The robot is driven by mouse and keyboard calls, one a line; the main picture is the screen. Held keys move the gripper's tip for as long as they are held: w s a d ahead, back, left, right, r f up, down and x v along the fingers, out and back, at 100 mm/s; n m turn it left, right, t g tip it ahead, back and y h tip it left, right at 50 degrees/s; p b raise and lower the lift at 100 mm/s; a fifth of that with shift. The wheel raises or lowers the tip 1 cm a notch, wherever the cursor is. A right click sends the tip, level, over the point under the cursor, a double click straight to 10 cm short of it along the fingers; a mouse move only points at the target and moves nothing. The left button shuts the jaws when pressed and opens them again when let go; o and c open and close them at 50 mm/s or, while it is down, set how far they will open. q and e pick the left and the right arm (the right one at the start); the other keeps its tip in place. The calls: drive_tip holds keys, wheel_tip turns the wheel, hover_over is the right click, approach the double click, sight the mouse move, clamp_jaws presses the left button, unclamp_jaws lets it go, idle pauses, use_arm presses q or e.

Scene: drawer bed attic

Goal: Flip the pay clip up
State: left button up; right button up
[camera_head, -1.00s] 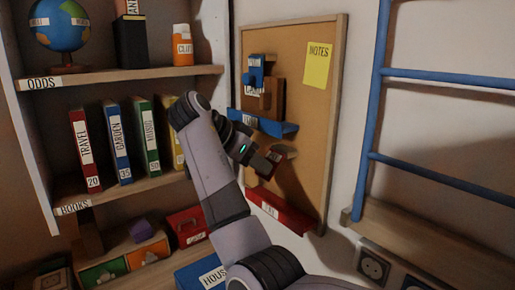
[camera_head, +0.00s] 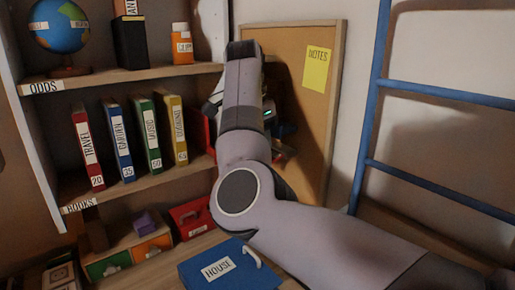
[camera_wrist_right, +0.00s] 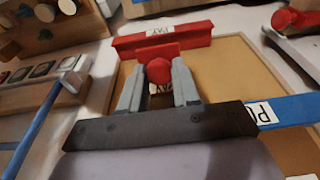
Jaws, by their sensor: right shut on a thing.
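The pay clip, a red bar (camera_wrist_right: 135,44) with a white PAY label, sits at the edge of the cork board in the right wrist view. A red round knob (camera_wrist_right: 159,70) stands out in front of it on a red flap (camera_wrist_right: 157,51). My right gripper (camera_wrist_right: 158,82) is shut on the knob, one grey finger on each side. Part of a white label shows between the fingers. In the head view my right arm hides the clip, and only a bit of the gripper shows beside the arm. My left gripper is not in view.
A blue clip (camera_wrist_right: 285,109) with a partly hidden label is on the cork board (camera_wrist_right: 225,75). A blue ladder (camera_head: 375,125) stands right of the board. Shelves with books (camera_head: 118,140) are at left, and a blue HOUSE box (camera_head: 230,268) is below.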

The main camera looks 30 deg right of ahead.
drive_tip(key=shift+d+r, duration=0.1)
idle(0.5)
drive_tip(key=o, duration=1)
drive_tip(key=shift+o, duration=0.2)
drive_tip(key=shift+a+r, duration=0.2)
drive_tip(key=shift+r, duration=1)
drive_tip(key=shift+a+r, duration=0.15)
drive_tip(key=shift+r, duration=1)
drive_tip(key=shift+a+r, duration=0.2)
drive_tip(key=shift+r, duration=1)
